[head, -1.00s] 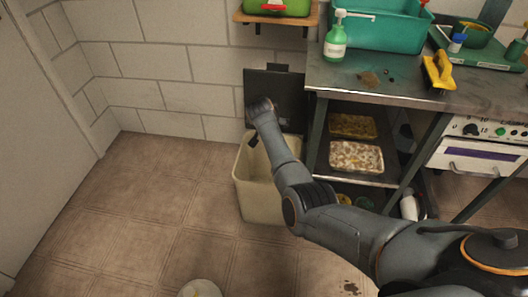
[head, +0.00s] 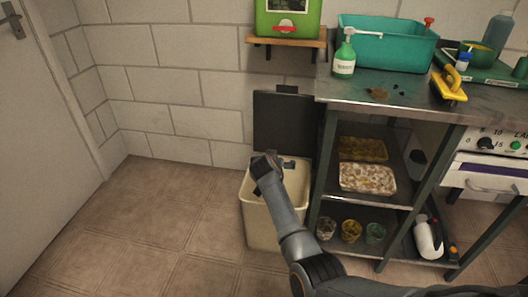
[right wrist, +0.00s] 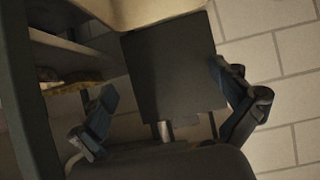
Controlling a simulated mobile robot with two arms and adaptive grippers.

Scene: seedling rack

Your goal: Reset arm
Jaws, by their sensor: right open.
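My right arm reaches up from the lower right of the head view. Its gripper (head: 269,166) is over the mouth of a cream bin (head: 260,222), below the raised dark lid panel (head: 282,118) at the wall. In the right wrist view the two fingers stand wide apart with nothing between them, so the gripper (right wrist: 165,80) is open and empty. The dark panel (right wrist: 172,60) lies behind the fingers, and part of the bin (right wrist: 150,10) shows at the top. My left gripper is in neither view.
A metal bench (head: 405,101) stands right of the bin. It bears a green soap bottle (head: 344,57), a teal tub (head: 388,46) and a yellow-handled tool (head: 449,85). Shelves below hold trays (head: 367,178) and several cups. Open tiled floor (head: 150,220) lies to the left.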

